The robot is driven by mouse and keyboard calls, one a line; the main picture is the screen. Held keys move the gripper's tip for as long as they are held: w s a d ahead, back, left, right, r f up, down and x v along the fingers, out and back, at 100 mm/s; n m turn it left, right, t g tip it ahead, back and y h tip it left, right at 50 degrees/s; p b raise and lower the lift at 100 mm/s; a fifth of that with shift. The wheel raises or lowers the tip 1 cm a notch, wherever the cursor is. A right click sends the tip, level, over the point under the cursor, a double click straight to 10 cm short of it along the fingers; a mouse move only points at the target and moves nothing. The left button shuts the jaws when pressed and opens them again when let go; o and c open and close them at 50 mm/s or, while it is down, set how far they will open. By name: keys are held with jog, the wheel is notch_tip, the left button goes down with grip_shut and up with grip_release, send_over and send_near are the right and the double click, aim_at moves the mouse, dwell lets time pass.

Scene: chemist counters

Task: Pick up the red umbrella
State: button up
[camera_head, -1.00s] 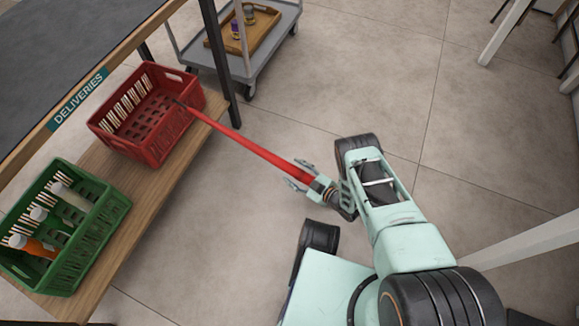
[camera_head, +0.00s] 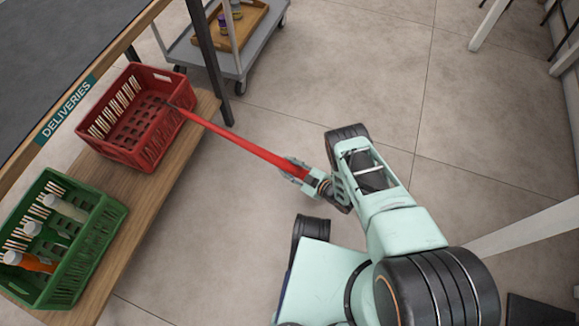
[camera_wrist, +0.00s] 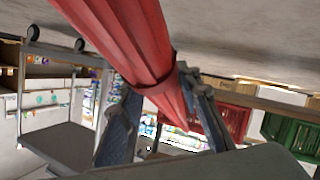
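The red umbrella (camera_head: 240,145) is long, thin and furled. It slants from the rim of the red crate (camera_head: 140,150) on the wooden shelf to my gripper (camera_head: 297,170) over the floor. In the head view the fingers lie close against its near end, one on each side. In the wrist view the umbrella (camera_wrist: 135,45) fills the top, with its strap near the fingertips. My gripper (camera_wrist: 165,115) has a finger on either side there, and it looks shut on the umbrella. The umbrella's far tip is hard to make out at the crate.
A green crate (camera_head: 95,245) with several bottles stands beside the red crate on the wooden shelf (camera_head: 150,205), under a counter with a DELIVERIES sign (camera_head: 67,108). A grey trolley (camera_head: 260,50) with a wooden tray stands behind. The floor to the right is mostly clear.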

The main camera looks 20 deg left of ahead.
grip_shut()
jog(key=shift+w+r, duration=0.1)
jog(key=shift+r, duration=0.05)
